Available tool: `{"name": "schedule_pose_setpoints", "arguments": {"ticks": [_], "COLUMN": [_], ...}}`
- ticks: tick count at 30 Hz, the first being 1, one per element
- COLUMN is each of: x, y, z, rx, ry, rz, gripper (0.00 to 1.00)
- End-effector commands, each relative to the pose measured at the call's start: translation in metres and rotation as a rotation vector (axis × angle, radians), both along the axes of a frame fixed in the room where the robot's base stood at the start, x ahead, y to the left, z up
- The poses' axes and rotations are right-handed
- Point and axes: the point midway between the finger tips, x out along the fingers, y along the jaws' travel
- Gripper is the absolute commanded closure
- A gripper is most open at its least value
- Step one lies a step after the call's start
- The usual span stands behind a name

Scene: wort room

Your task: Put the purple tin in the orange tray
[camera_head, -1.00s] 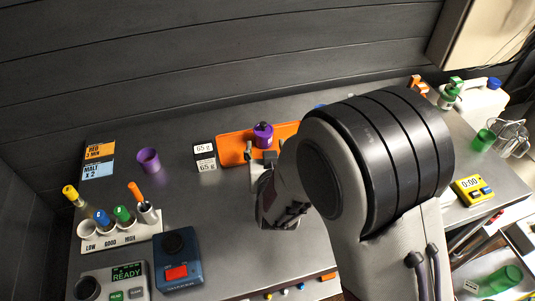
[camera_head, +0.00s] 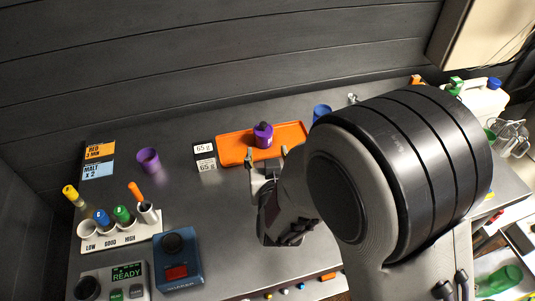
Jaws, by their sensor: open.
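My gripper (camera_head: 267,160) is open and empty just in front of the tray's near edge. Its fingers point toward the tin, and a gap shows between them and the tin. My arm covers the view to the right of the gripper.
A purple cup (camera_head: 148,160) stands open at left. Two 65 g cards (camera_head: 204,156) lie beside the tray's left end. A blue cup (camera_head: 321,113) is behind my arm. A labelled rack (camera_head: 120,233) and a blue device (camera_head: 178,262) stand at front left.

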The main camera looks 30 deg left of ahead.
Motion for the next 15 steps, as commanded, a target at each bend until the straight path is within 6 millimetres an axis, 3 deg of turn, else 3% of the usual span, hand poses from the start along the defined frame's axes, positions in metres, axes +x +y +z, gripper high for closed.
{"name": "schedule_pose_setpoints", "arguments": {"ticks": [15], "x": [0.0029], "y": [-0.004], "z": [0.0038], "rx": [0.001], "ry": [0.009], "rz": [-0.006], "gripper": [0.49]}}
